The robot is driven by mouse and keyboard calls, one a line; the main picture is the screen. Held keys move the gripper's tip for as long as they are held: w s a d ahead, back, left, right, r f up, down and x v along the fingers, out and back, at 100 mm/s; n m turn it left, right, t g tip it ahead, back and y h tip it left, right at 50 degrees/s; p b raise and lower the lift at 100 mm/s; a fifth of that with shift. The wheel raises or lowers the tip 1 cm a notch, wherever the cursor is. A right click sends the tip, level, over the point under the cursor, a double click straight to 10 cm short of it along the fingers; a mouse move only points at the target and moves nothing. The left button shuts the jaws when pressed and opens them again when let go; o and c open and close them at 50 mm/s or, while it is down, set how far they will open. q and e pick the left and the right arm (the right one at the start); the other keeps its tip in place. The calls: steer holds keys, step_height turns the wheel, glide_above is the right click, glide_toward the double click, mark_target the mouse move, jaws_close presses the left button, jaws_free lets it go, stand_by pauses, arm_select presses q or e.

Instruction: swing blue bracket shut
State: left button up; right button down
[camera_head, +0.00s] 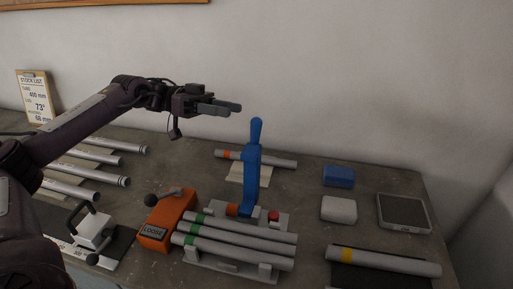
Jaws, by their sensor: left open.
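The blue bracket (252,168) stands upright on the grey frame jig (278,226), with its rounded handle end pointing up. Its foot is near an orange-banded part and a red knob (273,216). My left gripper (226,108) is open and empty, in the air to the left of the bracket's top and apart from it. Its fingers point right. My right gripper is not in view.
An orange block (166,220) marked LOOSE, with a black-knobbed lever, stands left of the jig. Green-banded tubes (235,248) lie at the jig's front. An orange-banded tube (280,162) lies behind the bracket. Blue (338,176) and white (338,209) blocks sit right.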

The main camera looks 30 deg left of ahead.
mark_target(257, 121)
arm_select(q)
steer(key=d, duration=0.2)
steer(key=d+f, duration=0.1)
steer(key=d, duration=0.1)
steer(key=w+d+f, duration=0.1)
steer(key=d, duration=0.1)
steer(key=shift+d+p, duration=0.3)
steer(key=shift+d+f, duration=0.15)
steer(key=shift+d, duration=0.45)
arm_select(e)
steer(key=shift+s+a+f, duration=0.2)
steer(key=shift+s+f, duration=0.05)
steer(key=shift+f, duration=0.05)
arm_select(q)
jaws_close()
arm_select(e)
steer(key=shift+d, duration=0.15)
